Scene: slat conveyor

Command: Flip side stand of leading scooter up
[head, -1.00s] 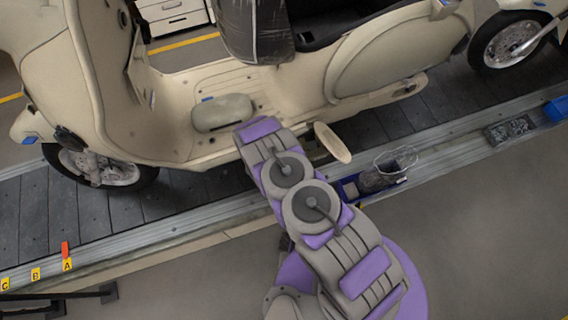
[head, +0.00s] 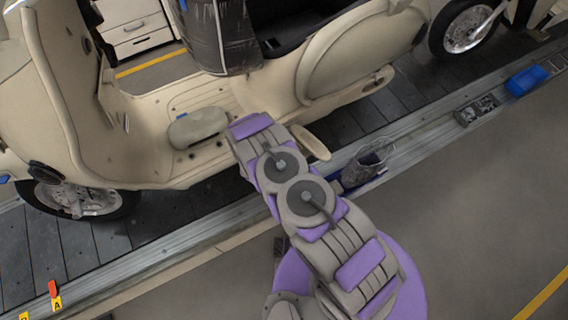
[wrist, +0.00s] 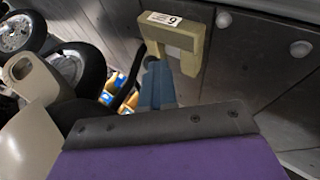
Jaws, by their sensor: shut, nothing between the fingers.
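The cream scooter (head: 150,100) stands on the slat conveyor (head: 150,225) in the head view, its front wheel at the left. My arm reaches to the edge of its footboard, and the gripper end is hidden there. In the wrist view my gripper (wrist: 157,85) shows as blue-grey fingers, shut with nothing held. The fingers point at a beige bracket (wrist: 180,38) with a white label, close beyond their tips; I cannot tell if they touch. A dark curved bar (wrist: 130,88) lies left of the fingers; I cannot tell whether it is the side stand.
A beige oval part (head: 310,142) sticks out beside my arm. A clear bag (head: 370,158), a small parts tray (head: 477,110) and a blue bin (head: 526,80) sit along the conveyor edge. Another wheel (head: 470,25) is at the upper right. The grey floor at right is clear.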

